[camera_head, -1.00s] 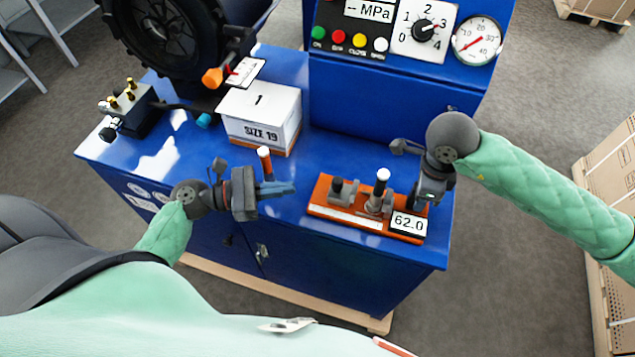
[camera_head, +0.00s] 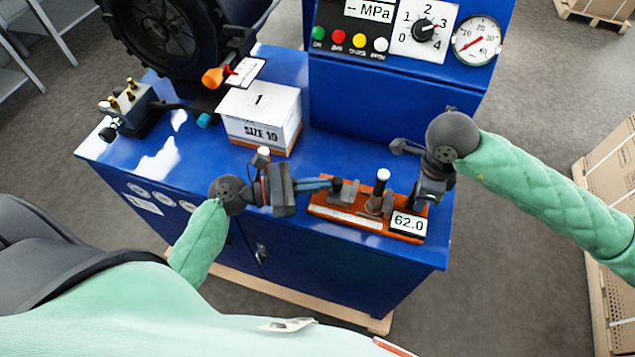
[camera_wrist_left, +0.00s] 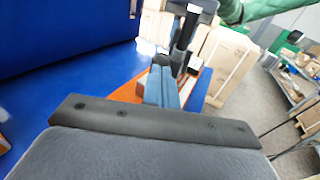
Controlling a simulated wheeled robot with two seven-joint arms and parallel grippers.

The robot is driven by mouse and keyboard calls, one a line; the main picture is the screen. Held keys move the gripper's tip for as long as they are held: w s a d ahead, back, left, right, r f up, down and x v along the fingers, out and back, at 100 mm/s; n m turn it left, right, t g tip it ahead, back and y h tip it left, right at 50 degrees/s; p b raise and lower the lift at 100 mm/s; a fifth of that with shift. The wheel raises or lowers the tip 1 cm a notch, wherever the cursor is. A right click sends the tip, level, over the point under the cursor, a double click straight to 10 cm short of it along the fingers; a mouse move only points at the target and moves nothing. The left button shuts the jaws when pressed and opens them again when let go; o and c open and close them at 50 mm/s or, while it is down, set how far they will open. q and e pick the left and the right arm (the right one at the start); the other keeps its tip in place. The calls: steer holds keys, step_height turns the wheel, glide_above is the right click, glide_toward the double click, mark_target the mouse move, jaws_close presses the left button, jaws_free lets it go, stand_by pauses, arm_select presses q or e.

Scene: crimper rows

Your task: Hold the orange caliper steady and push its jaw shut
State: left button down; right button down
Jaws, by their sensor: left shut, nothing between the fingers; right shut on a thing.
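The orange caliper (camera_head: 345,216) lies along the front edge of the blue bench, with grey jaws, a post with a white knob (camera_head: 382,176) and a display reading 62.0 (camera_head: 408,223). My left gripper (camera_head: 336,184) is shut and empty, its fingertips at the caliper's left grey jaw (camera_head: 349,191); whether they touch I cannot tell. In the left wrist view the shut blue fingers (camera_wrist_left: 161,87) hide part of the orange base (camera_wrist_left: 130,92). My right gripper (camera_head: 424,203) is shut on the caliper's right end beside the display.
The blue control panel (camera_head: 395,95) rises behind the caliper. A valve block (camera_head: 130,105) sits at the far left. Bare bench lies between box and caliper.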

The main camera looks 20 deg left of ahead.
mark_target(334, 197)
arm_select(q)
steer(key=shift+d, duration=1.9)
steer(key=v, duration=1.4)
steer(key=shift+f, duration=0.1)
stand_by(0.9)
arm_select(e)
steer(key=c, duration=1)
jaws_free()
steer(key=shift+c, duration=0.2)
steer(key=shift+r, duration=0.1)
step_height(334, 197, up, 12)
steer(key=shift+f, duration=0.1)
